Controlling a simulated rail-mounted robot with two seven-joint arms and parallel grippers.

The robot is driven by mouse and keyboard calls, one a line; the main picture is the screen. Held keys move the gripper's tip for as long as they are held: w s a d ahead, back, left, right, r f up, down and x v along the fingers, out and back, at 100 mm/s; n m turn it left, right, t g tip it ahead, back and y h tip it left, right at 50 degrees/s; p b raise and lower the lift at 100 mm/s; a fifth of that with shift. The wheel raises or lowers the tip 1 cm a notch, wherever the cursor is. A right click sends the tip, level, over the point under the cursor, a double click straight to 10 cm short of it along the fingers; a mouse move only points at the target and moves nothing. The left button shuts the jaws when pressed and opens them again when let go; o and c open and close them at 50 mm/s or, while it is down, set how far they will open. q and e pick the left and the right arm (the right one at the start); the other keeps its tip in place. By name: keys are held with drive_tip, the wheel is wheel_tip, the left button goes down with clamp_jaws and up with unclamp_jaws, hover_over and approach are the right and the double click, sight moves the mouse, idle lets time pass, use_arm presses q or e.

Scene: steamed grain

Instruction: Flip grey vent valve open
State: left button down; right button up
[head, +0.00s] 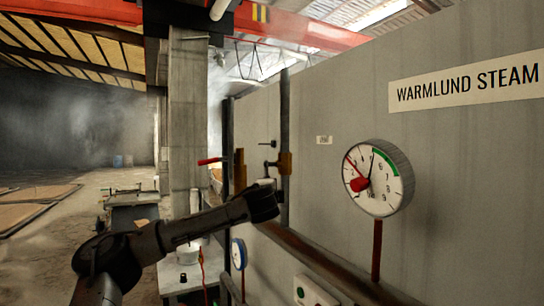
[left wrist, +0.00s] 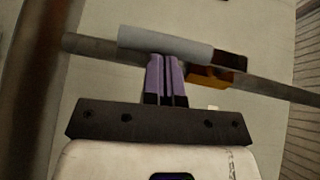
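The vent valve has a brass body (head: 284,163) on a vertical pipe in the head view, near a small label (head: 324,139). In the left wrist view its light grey lever sleeve (left wrist: 165,42) lies nearly level across the picture, with a dark end near the brass part (left wrist: 209,77). My left gripper (left wrist: 166,62) has its purple fingers close together, with their tips at the underside of the grey sleeve. The sleeve runs across both fingers, not between them. I cannot tell if they touch. In the head view my wrist hides part of the valve area. My right gripper is not in view.
A large dial gauge (head: 377,178) is on the grey wall at right. A horizontal brown pipe (head: 325,263) runs below. A smaller blue-rimmed gauge (head: 238,254) sits lower down.

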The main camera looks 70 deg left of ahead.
use_arm(q)
drive_tip(key=shift+a+f, duration=0.2)
drive_tip(key=shift+f, duration=0.15)
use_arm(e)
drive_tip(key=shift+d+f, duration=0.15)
use_arm(q)
drive_tip(key=w+d+f+b+v, duration=0.1)
drive_tip(key=w+b+v, duration=0.1)
drive_tip(key=v, duration=1.1)
drive_tip(key=shift+w+d+r+b, duration=0.15)
drive_tip(key=shift+w+r+b, duration=0.15)
drive_tip(key=shift+b, duration=0.5)
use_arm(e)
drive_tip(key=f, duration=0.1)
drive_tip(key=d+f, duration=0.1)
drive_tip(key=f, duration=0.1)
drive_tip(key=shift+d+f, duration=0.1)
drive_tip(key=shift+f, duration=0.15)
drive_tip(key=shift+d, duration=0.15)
